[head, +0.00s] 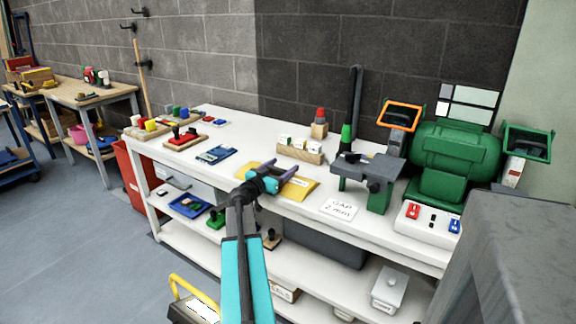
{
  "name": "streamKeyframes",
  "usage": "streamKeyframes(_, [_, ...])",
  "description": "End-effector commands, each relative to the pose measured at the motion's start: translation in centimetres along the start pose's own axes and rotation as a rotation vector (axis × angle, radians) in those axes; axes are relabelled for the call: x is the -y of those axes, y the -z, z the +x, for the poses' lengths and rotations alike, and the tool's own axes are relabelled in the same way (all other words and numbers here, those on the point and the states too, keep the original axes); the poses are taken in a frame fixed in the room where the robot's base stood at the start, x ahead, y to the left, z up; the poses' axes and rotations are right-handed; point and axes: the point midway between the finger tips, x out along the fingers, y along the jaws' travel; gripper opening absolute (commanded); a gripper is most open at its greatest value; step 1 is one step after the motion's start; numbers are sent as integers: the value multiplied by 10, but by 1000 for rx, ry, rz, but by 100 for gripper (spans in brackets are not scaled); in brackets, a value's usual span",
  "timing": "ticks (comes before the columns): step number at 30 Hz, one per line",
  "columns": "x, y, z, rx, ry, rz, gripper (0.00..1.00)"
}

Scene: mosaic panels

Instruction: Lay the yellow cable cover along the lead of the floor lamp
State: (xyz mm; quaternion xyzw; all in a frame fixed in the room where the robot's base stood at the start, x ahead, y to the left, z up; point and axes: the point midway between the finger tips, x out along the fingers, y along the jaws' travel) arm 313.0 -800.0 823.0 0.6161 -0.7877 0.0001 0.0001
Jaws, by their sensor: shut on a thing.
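My gripper (272,181), at the end of my teal and dark arm, is over the front part of the white workbench. It is shut on a flat yellow piece, which looks like the yellow cable cover (303,190). The yellow shows on both sides of the jaws, and the jaws hide its middle. I cannot tell whether it touches the bench top or is held just above it. I see no floor lamp and no lead in this view.
The white workbench (232,133) carries a blue tool (215,154), a wooden block with white pieces (300,150), a small vise (370,175), a white card (339,209) and a green grinder (453,158). A red bin (130,178) stands at its left end. Grey floor (75,235) is clear at left.

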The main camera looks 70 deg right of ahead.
Motion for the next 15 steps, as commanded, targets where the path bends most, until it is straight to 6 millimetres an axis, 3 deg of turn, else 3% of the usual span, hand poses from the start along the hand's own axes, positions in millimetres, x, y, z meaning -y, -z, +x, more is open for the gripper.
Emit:
streamKeyframes(7, [4, -2, 27, -2, -2, 0, 22])
streamKeyframes(15, [-1, 4, 33, -2, -7, -1, 22])
